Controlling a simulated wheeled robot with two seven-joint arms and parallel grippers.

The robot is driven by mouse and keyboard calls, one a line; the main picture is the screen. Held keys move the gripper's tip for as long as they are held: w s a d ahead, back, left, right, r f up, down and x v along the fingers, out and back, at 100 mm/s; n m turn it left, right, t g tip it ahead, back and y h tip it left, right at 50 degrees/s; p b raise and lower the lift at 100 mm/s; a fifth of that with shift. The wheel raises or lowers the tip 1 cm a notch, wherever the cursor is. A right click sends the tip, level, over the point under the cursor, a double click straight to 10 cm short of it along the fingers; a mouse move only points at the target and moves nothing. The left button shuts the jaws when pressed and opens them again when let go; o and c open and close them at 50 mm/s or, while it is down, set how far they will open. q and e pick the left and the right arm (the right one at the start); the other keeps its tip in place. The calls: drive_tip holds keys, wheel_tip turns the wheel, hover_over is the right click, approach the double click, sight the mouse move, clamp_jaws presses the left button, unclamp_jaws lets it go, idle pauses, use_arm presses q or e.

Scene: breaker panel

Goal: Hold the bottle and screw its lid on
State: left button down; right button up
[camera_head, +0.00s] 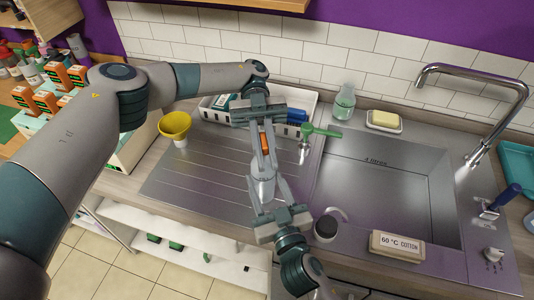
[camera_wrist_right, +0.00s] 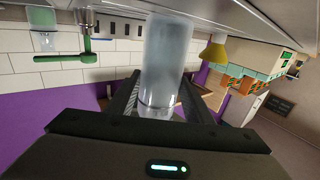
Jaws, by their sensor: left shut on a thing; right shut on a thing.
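The clear, greyish bottle (camera_head: 263,184) is upright over the front part of the steel drainboard. My right gripper (camera_head: 265,196) reaches in from the front and is shut around the bottle's lower part. In the right wrist view the bottle (camera_wrist_right: 166,62) sits between the two dark fingers (camera_wrist_right: 165,108). The orange lid (camera_head: 265,141) is at the bottle's top end, between the fingers of my left gripper (camera_head: 265,150), which comes from behind and above and is shut on it. The fingers hide the join, so I cannot tell how the lid sits on the neck.
The sink basin (camera_head: 385,190) is to the right, with a tap (camera_head: 478,155). A white tray (camera_head: 215,108), green-handled tool (camera_head: 320,131) and soap bottle (camera_head: 344,103) are behind.

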use_arm(q)
drive_tip(key=shift+w+a, duration=0.1)
drive_tip(key=shift+w, duration=0.05)
drive_tip(key=c, duration=1.7)
unclamp_jaws()
drive_tip(key=shift+r, duration=0.1)
wheel_tip(320, 180, up, 8)
drive_tip(key=m+t+y, duration=0.2)
drive_tip(key=t+y, duration=0.1)
drive_tip(key=t, duration=1.2)
hover_over(262, 143)
drive_tip(key=shift+w+r+n+t+h, duration=0.4)
drive_tip(key=shift+w+t, duration=0.1)
drive_tip(key=shift+w, duration=0.05)
